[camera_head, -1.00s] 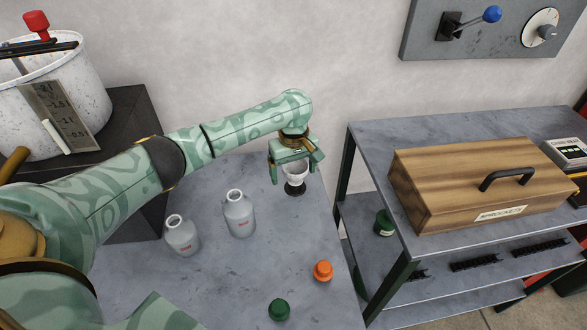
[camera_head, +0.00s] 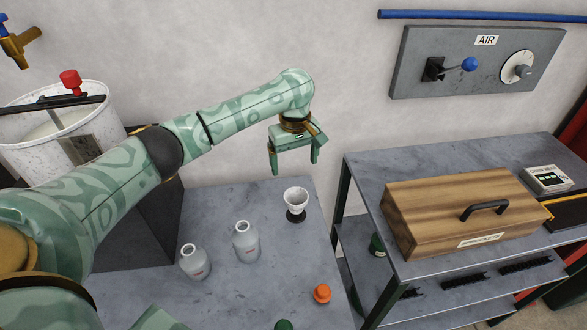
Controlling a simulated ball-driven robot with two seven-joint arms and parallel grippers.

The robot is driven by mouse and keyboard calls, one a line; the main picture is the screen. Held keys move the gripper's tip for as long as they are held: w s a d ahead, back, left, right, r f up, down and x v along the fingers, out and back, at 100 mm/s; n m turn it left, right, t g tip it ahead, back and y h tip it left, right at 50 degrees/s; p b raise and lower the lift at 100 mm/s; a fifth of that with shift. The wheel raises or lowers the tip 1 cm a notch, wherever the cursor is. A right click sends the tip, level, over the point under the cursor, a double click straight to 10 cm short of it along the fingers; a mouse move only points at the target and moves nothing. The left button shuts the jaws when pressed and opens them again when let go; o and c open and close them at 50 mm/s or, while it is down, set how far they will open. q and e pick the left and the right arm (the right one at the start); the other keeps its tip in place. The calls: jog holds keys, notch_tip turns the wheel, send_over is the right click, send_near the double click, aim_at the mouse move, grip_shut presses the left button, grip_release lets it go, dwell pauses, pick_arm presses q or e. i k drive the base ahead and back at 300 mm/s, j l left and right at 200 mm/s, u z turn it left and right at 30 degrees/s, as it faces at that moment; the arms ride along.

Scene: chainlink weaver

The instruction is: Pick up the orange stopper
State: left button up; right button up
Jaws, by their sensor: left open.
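The orange stopper (camera_head: 322,293) sits on the grey table (camera_head: 262,275) near its right front edge. My left gripper (camera_head: 294,168) is open and empty. In the picture it is above the white cup on a dark foot (camera_head: 296,201), well behind the stopper and apart from both. A green stopper (camera_head: 284,325) is partly cut off by the bottom edge of the view. My right gripper is not in view.
Two grey bottles (camera_head: 246,242) and (camera_head: 195,262) stand left of the stopper. A metal shelf unit (camera_head: 360,165) with a wooden box (camera_head: 440,200) stands to the right. A speckled bucket (camera_head: 85,150) is at left. The table around the orange stopper is clear.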

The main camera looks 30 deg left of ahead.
aim_at(322, 294)
jog(key=k+l, duration=0.5)
jog(key=k, duration=0.15)
jog(key=k+l, duration=0.5)
jog(key=k, duration=0.2)
